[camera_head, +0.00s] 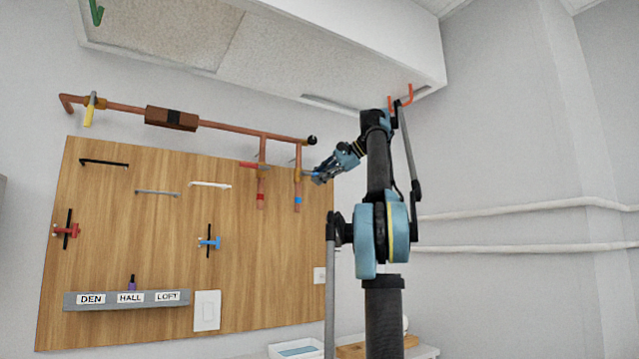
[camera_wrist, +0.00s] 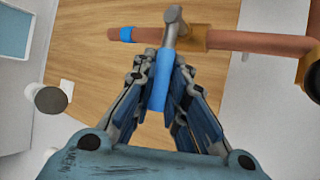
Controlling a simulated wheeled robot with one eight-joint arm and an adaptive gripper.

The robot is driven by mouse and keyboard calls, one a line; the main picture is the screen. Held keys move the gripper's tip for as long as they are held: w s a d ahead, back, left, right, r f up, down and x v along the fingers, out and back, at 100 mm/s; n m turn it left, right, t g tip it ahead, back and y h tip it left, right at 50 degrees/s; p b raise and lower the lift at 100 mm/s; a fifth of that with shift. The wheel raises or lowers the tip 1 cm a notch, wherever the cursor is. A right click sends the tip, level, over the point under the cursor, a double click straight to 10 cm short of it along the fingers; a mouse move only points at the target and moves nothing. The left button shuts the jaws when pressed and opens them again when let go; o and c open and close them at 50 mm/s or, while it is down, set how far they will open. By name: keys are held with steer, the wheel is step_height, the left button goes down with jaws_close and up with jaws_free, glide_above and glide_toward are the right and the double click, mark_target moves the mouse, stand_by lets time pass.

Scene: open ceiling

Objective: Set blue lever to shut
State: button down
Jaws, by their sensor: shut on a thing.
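The blue lever (camera_wrist: 158,85) has a blue sleeve and a grey metal stem, and joins a brass valve body (camera_wrist: 193,39) on a copper pipe. In the wrist view it stands crosswise to the pipe, between the two fingers of my gripper (camera_wrist: 160,72), which is shut on its sleeve. In the head view my gripper (camera_head: 316,178) reaches from the right to the valve on the right-hand vertical copper pipe (camera_head: 298,188), which carries a blue band. There the lever is mostly hidden by my gripper.
A red lever (camera_head: 249,164) sits on the neighbouring vertical pipe, left of my gripper. A wooden board (camera_head: 150,240) behind carries several handles, a red tap (camera_head: 66,231), a blue tap (camera_head: 210,243) and a labelled grey shelf (camera_head: 125,299). An overhead ceiling panel (camera_head: 300,62) hangs above.

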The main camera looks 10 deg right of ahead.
stand_by(0.3)
steer(key=c, duration=1.6)
jaws_free()
steer(key=shift+a, duration=0.15)
steer(key=v, duration=0.7)
steer(key=shift+d, duration=0.25)
